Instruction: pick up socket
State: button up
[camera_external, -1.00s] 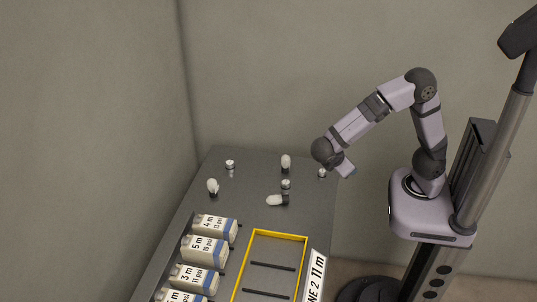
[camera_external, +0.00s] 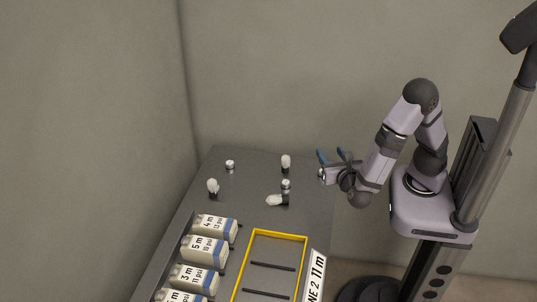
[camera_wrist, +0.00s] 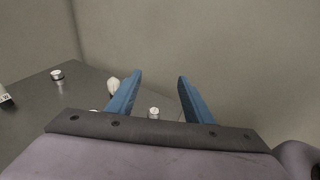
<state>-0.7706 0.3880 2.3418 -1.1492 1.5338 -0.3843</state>
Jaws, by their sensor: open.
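Several small silver-topped cylinders that look like sockets stand on the dark table. One socket (camera_external: 322,174) is at the table's right edge, close beside my gripper (camera_external: 330,157) and partly hidden by it. In the wrist view, a socket (camera_wrist: 154,113) shows low between the blue fingertips of my gripper (camera_wrist: 159,82), not touched by them. My gripper is open and empty, its fingers pointing toward the far wall. Another socket (camera_external: 230,164) stands at the back left; it appears at the left in the wrist view (camera_wrist: 57,75). A third socket (camera_external: 286,185) stands mid-table.
White bulb-like pieces stand at the back (camera_external: 286,161) and left (camera_external: 212,186), and one lies beside the middle socket (camera_external: 272,200). A yellow-rimmed tray (camera_external: 277,233) is at the front. A wall is behind the table.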

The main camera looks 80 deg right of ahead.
notch_tip(320, 180, down, 12)
jog(key=shift+f, duration=0.1)
jog(key=shift+w+d, duration=0.25)
jog(key=shift+d, duration=0.4)
jog(key=shift+f+p+x, duration=0.15)
jog(key=shift+p+x, duration=0.3)
jog(key=shift+x, duration=1.05)
jog(key=shift+f+p+x, duration=0.2)
jog(key=shift+p+x, duration=0.2)
jog(key=shift+x, duration=1.1)
jog(key=shift+s, duration=0.2)
grip_shut()
